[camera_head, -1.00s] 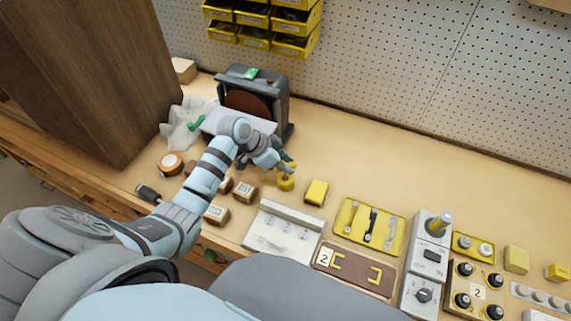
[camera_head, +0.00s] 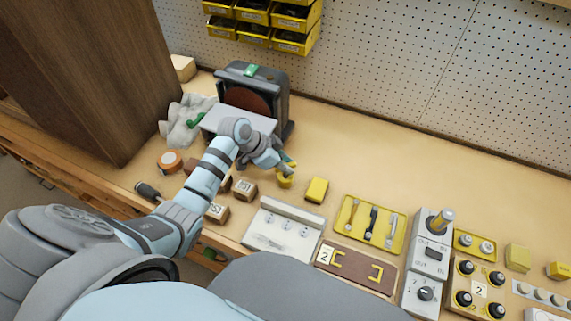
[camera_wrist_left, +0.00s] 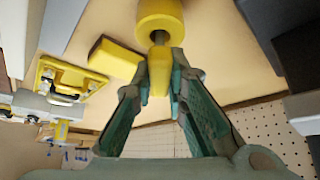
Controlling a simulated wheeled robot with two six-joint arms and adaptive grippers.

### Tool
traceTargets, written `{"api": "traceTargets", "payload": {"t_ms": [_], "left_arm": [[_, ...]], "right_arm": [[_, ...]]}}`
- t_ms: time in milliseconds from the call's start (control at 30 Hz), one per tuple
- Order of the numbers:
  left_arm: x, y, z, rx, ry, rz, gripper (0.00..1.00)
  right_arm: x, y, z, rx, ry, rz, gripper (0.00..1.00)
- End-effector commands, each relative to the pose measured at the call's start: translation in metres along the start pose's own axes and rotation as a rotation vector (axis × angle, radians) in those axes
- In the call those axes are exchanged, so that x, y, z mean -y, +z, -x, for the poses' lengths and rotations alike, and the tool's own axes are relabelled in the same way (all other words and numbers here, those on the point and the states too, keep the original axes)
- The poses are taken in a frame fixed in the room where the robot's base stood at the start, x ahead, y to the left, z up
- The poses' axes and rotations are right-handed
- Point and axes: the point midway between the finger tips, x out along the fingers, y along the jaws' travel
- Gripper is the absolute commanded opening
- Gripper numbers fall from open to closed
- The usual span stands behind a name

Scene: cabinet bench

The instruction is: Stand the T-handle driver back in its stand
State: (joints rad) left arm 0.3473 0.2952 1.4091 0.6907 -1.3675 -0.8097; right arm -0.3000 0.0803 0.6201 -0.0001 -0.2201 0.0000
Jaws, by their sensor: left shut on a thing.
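My left gripper (camera_head: 287,167) is shut on the yellow T-handle driver (camera_wrist_left: 160,72), which shows between the fingertips in the left wrist view (camera_wrist_left: 163,80). The yellow round stand (camera_wrist_left: 172,12) lies just beyond the driver's far end, with a dark hole facing it. In the head view the stand (camera_head: 284,182) sits on the bench right under the gripper, partly covered by it. The driver's lower end is at the hole in the picture; I cannot tell whether it is inside. My right gripper is not in view.
A yellow block (camera_head: 317,190) stands right of the stand. A grey sander (camera_head: 283,100) is behind the gripper. Small wooden blocks (camera_head: 245,190) and a white panel (camera_head: 280,232) are in front. A yellow tool tray (camera_head: 395,212) lies further right.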

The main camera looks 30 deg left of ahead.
Motion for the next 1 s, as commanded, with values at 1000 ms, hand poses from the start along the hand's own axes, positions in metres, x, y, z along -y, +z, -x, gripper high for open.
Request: {"api": "traceTargets", "payload": {"t_ms": [1000], "left_arm": [[-0.0002, 0.0033, -0.0051, 0.000, 0.001, 0.000, 0.37]], "right_arm": [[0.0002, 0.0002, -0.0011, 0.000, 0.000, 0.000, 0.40]]}}
